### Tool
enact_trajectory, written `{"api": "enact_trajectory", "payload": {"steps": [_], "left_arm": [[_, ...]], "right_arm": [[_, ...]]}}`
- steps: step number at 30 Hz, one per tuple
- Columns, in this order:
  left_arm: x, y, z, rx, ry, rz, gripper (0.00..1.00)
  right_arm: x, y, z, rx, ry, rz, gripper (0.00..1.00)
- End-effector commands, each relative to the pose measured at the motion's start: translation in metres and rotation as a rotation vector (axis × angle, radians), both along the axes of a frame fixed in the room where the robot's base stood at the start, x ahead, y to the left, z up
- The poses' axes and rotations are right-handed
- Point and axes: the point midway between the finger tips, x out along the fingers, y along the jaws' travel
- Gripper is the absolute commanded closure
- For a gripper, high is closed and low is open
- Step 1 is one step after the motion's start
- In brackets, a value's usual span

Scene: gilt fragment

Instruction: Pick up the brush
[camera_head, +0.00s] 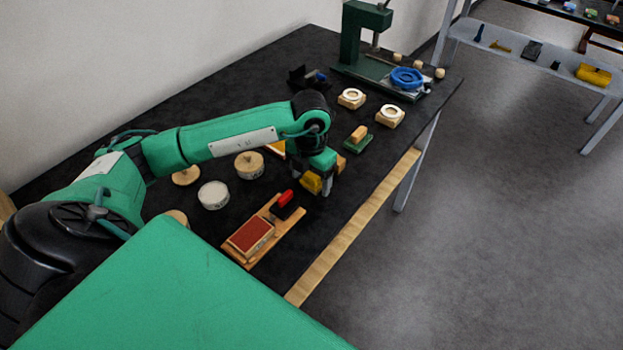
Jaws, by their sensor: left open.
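My left arm reaches in from the left over the dark bench. Its gripper (316,186) points down near the bench's front edge, with its fingers apart. A yellow piece (311,181) shows beside and partly behind the fingers; I cannot tell whether it lies between them. Just right of the gripper, a wooden block on a green base (357,142) lies on the bench, apart from the fingers. Which of these is the brush is not clear at this size. Part of a tan block shows behind the gripper. My right gripper is not in view.
A wooden tray (265,215) holds a dark red pad and a red-handled block, in front of the gripper. Round lidded pots (214,195) stand left of it. Two pale ringed blocks (390,116) and a green press (361,40) stand farther back. A wooden strip edges the bench.

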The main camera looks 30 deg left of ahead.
Motion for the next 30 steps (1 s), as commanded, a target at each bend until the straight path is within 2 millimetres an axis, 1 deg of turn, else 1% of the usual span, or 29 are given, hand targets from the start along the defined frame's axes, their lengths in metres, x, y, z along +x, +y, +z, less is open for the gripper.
{"api": "enact_trajectory", "payload": {"steps": [6, 8, 9, 11, 12, 14, 23, 26, 30], "left_arm": [[0.000, 0.000, -0.001, 0.000, -0.001, 0.000, 0.25], [0.000, 0.000, -0.001, 0.000, -0.001, 0.000, 0.35], [0.000, 0.000, -0.001, -0.001, -0.001, 0.000, 0.43], [0.000, 0.000, -0.001, -0.001, -0.001, 0.000, 0.55], [0.000, 0.000, -0.001, 0.000, -0.001, 0.000, 0.63], [0.000, 0.000, -0.001, 0.000, -0.001, 0.000, 0.74], [0.000, 0.000, 0.000, 0.000, -0.002, 0.000, 0.74], [0.001, 0.000, 0.005, 0.000, -0.003, -0.001, 0.74], [0.001, 0.000, 0.020, -0.001, -0.005, -0.001, 0.74]], "right_arm": [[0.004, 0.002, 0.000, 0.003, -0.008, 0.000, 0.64], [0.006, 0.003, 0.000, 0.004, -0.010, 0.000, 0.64], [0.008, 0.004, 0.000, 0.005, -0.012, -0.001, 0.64], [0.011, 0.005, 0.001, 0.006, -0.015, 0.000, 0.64], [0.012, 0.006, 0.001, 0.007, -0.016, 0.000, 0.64], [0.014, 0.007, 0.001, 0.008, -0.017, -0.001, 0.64], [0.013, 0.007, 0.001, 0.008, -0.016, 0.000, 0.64], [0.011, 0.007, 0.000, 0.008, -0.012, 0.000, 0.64], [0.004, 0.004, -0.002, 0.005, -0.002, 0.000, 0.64]]}}
